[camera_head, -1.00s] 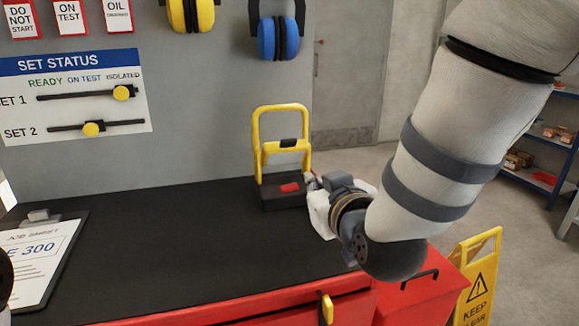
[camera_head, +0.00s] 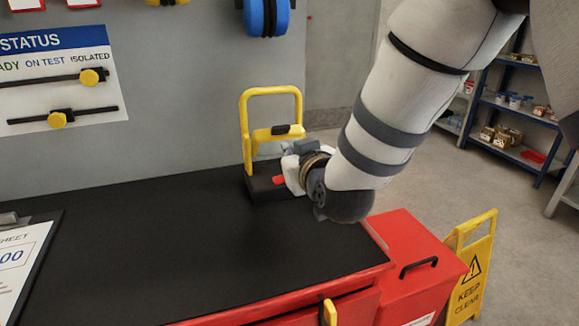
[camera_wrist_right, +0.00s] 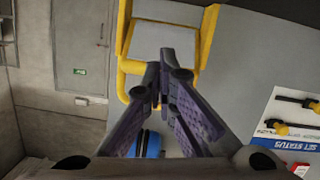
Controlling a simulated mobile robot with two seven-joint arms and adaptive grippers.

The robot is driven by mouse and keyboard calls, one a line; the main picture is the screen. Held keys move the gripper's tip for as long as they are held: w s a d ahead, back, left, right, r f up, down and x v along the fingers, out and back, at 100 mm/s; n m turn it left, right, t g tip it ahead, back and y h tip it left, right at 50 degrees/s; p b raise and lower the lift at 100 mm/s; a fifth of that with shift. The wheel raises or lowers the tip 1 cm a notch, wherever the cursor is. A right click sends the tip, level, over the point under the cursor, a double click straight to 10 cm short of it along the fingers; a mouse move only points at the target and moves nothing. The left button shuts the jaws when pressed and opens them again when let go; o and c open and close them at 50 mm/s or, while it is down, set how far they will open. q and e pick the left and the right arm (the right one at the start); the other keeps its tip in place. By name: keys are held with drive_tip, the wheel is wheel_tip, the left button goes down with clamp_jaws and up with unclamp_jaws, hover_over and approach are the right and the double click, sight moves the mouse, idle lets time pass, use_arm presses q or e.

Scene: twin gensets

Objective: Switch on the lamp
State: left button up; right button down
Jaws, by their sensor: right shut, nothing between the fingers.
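The lamp is a work light with a yellow tubular frame (camera_head: 270,92) and a black base (camera_head: 262,187), standing at the bench's back right corner. A red switch (camera_head: 279,180) shows on the base, just left of my right gripper. My right gripper (camera_head: 287,152) is at the lamp's right side, over the base and close to the frame. Its fingertips are partly hidden in the head view. In the right wrist view, its fingers (camera_wrist_right: 161,75) are shut and empty, in front of the lamp's yellow frame (camera_wrist_right: 132,66) and pale panel (camera_wrist_right: 161,42). Contact cannot be told. My left gripper is out of view.
The black bench top (camera_head: 150,250) is clear left of the lamp. A clipboard (camera_head: 22,262) lies at the left. Blue ear defenders (camera_head: 267,15) and a status board (camera_head: 60,75) are on the wall behind. A yellow floor sign (camera_head: 470,270) stands at the right.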

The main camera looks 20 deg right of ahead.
drive_tip(key=x, duration=0.4)
drive_tip(key=shift+f, duration=0.2)
drive_tip(key=f, duration=0.2)
drive_tip(key=shift+d+f+b, duration=0.25)
drive_tip(key=shift+f+b, duration=0.05)
drive_tip(key=shift+d+f, duration=0.1)
drive_tip(key=shift+f, duration=0.35)
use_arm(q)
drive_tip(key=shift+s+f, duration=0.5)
